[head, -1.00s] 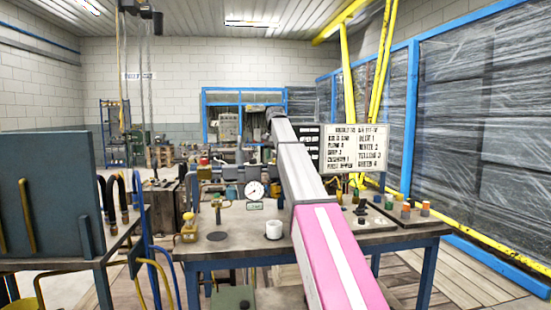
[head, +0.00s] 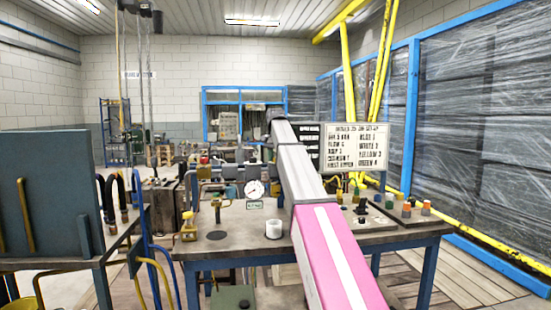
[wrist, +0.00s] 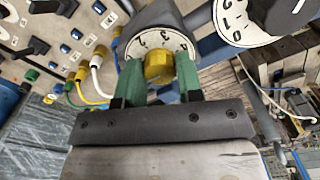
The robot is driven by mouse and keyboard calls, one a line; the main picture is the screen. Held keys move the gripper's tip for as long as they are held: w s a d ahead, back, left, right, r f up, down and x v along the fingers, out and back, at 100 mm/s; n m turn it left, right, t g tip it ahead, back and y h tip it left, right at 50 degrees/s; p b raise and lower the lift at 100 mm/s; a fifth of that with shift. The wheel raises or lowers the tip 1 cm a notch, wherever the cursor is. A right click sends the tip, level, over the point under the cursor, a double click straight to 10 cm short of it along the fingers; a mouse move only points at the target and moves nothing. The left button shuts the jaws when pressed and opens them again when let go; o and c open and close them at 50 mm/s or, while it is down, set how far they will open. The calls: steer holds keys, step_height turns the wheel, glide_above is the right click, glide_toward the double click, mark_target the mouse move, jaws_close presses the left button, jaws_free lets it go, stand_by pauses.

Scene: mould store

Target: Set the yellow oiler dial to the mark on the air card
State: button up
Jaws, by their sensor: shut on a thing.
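The yellow oiler dial (wrist: 158,64) is a small knob in front of a pale round scale (wrist: 150,41) with a few dark numerals that look like 4, 3 and 2. My gripper (wrist: 160,75) is shut on the knob, one green finger on each side. I cannot tell which numeral the knob points to. In the head view my arm hides the dial and the gripper. The air card (head: 356,150) is a white board standing at the back of the bench. Its small lettering includes a line that seems to read YELLOW 3.
The bench (head: 225,225) carries a pressure gauge (head: 254,189), a white cup (head: 273,229) and several coloured knobs at right. A second dial with a black knob (wrist: 280,14) is close at the upper right. A panel with switches and coloured hoses (wrist: 90,45) is at left.

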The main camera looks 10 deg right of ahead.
steer(key=m, duration=0.6)
steer(key=shift+m, duration=0.3)
steer(key=m, duration=1.2)
steer(key=shift+m, duration=0.4)
steer(key=m, duration=0.6)
steer(key=shift+m, duration=0.3)
steer(key=o, duration=0.9)
